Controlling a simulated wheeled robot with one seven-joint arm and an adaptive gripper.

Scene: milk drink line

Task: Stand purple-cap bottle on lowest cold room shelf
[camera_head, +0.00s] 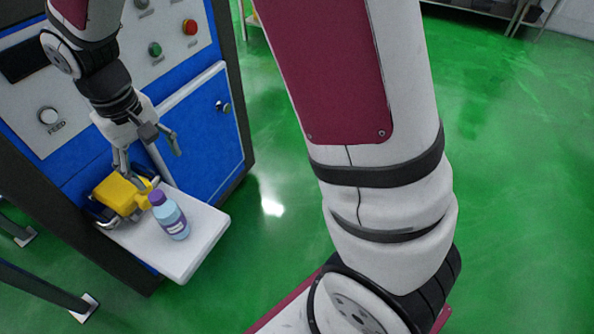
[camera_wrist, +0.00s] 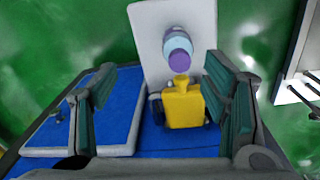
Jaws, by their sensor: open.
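The purple-cap bottle (camera_head: 170,216), light blue with a white and purple label, stands on a small white ledge (camera_head: 207,250) that juts from a blue and white machine. In the wrist view the bottle (camera_wrist: 178,47) shows from above, cap toward me, beyond a yellow block-like part (camera_wrist: 182,106). My gripper (camera_head: 148,158) is open and empty, above the yellow part (camera_head: 122,196) and behind the bottle. In the wrist view its fingers (camera_wrist: 160,100) are spread wide, with the yellow part between them in the picture. I see no cold room shelf.
The machine's panel has a red button (camera_head: 190,27), a green button (camera_head: 155,49) and a knob marked FEED (camera_head: 48,116). A blue door (camera_head: 205,125) is beside the ledge. Dark metal legs (camera_head: 45,290) stand at lower left. The green floor (camera_head: 520,180) at right is clear.

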